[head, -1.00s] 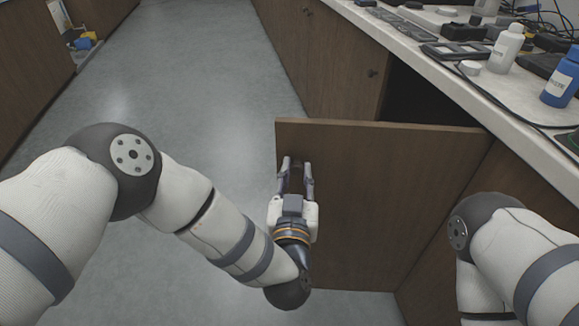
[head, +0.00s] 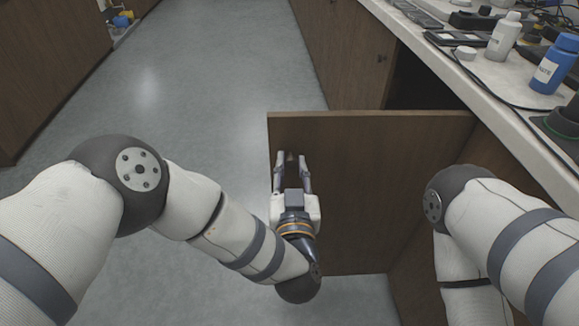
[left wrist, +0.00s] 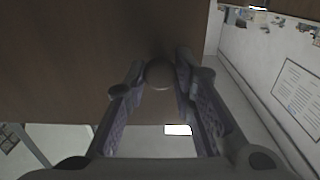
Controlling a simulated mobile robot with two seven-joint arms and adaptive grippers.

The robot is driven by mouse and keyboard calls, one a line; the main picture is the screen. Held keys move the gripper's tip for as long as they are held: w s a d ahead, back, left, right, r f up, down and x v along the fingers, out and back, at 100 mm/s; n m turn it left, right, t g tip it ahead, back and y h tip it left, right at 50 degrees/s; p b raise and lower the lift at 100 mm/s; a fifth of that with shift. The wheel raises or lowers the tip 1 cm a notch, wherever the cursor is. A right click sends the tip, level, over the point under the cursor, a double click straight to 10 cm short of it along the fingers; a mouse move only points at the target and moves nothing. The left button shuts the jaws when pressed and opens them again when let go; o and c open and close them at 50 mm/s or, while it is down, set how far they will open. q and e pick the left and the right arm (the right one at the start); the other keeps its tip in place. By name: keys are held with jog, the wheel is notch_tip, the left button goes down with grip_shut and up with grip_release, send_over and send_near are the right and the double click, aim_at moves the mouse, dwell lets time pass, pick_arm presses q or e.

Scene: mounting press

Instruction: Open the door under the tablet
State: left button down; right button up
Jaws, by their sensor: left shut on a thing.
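The wooden cabinet door (head: 390,190) stands swung out from the counter front, with the dark inside of the cabinet (head: 420,88) showing behind it. My left gripper (head: 291,160) is at the door's face near its free left edge. In the left wrist view the fingers (left wrist: 160,85) are on either side of a round knob (left wrist: 159,74) on the door (left wrist: 80,60), shut on it. My right arm (head: 500,235) shows at the right, but its gripper is out of the picture. No tablet can be clearly made out.
The pale countertop (head: 470,75) runs along the right with a white bottle (head: 503,38), a blue bottle (head: 555,65) and cables on it. A closed cabinet door (head: 350,60) lies beyond the opening. The grey floor (head: 200,80) to the left is clear.

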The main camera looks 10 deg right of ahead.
dwell(0.3)
pick_arm(q)
jog(key=c, duration=1.3)
grip_release()
jog(key=shift+c, duration=0.2)
jog(key=s, duration=0.7)
jog(key=shift+s+a, duration=0.25)
jog(key=shift+a, duration=0.05)
